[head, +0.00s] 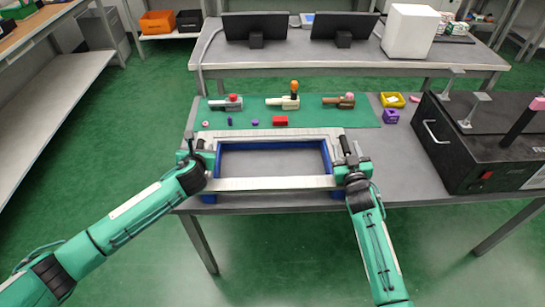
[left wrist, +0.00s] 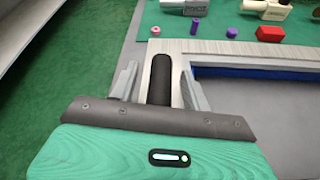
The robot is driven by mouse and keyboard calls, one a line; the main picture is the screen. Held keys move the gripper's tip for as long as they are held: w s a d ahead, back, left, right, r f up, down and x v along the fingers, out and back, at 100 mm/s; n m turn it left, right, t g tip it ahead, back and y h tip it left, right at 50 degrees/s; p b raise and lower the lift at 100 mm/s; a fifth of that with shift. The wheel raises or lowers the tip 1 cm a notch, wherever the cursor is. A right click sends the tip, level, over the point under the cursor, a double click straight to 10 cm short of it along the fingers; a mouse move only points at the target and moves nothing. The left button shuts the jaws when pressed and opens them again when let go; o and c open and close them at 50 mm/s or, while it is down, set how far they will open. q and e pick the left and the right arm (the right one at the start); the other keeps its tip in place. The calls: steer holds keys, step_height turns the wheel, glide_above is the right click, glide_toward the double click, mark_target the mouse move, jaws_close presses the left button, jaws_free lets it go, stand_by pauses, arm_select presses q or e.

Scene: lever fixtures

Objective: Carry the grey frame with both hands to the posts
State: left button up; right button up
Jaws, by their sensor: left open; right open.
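The grey frame (head: 270,184) is a pale rectangle on the near part of the table, with blue parts (head: 272,146) showing inside and under it. It also shows in the left wrist view (left wrist: 225,47). My left gripper (head: 197,152) is open at the frame's left side. In the left wrist view, its two fingers (left wrist: 160,85) stand on either side of a black bar handle (left wrist: 160,72), with gaps visible. My right gripper (head: 349,160) is open at the frame's right side, by another black handle (head: 345,146). I cannot make out the posts.
A green mat (head: 250,107) behind the frame holds several lever fixtures and a red block (head: 280,121). A yellow bin (head: 392,100) and a purple box (head: 391,116) stand right of it. A large black case (head: 480,140) fills the table's right. A shelf (head: 50,100) stands left.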

arm_select(q)
jaws_close()
arm_select(e)
jaws_close()
stand_by(1.2)
arm_select(q)
steer(key=shift+w+r, duration=0.1)
steer(key=shift+r, duration=0.15)
arm_select(e)
steer(key=shift+r, duration=0.2)
